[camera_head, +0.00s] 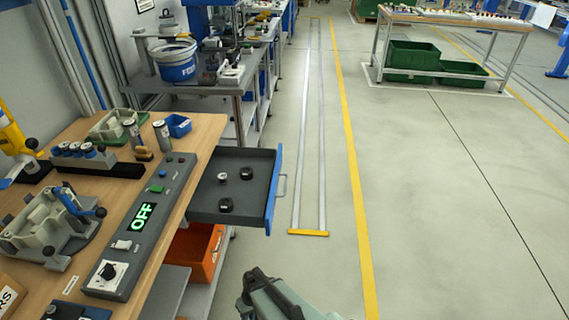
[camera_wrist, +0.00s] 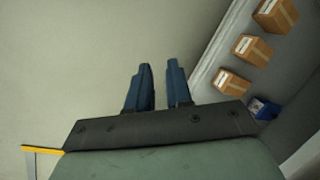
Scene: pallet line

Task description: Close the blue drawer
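The blue drawer is pulled out from under the workbench in the head view. It has a grey tray (camera_head: 207,201), a blue front (camera_head: 273,190) and a pale handle (camera_head: 283,185) on its right side. Several small dark round parts (camera_head: 226,205) lie inside. My gripper shows in the wrist view (camera_wrist: 159,84) with two dark blue fingers apart, and nothing between them. In the head view my arm is at the bottom centre, below and apart from the drawer. The wrist view does not show the drawer.
The wooden workbench (camera_head: 120,190) carries a grey control panel (camera_head: 125,240) reading OFF. An orange bin (camera_head: 195,252) sits under the drawer. The floor (camera_head: 420,200) right of the drawer is clear. Cardboard boxes (camera_wrist: 255,48) show in the wrist view.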

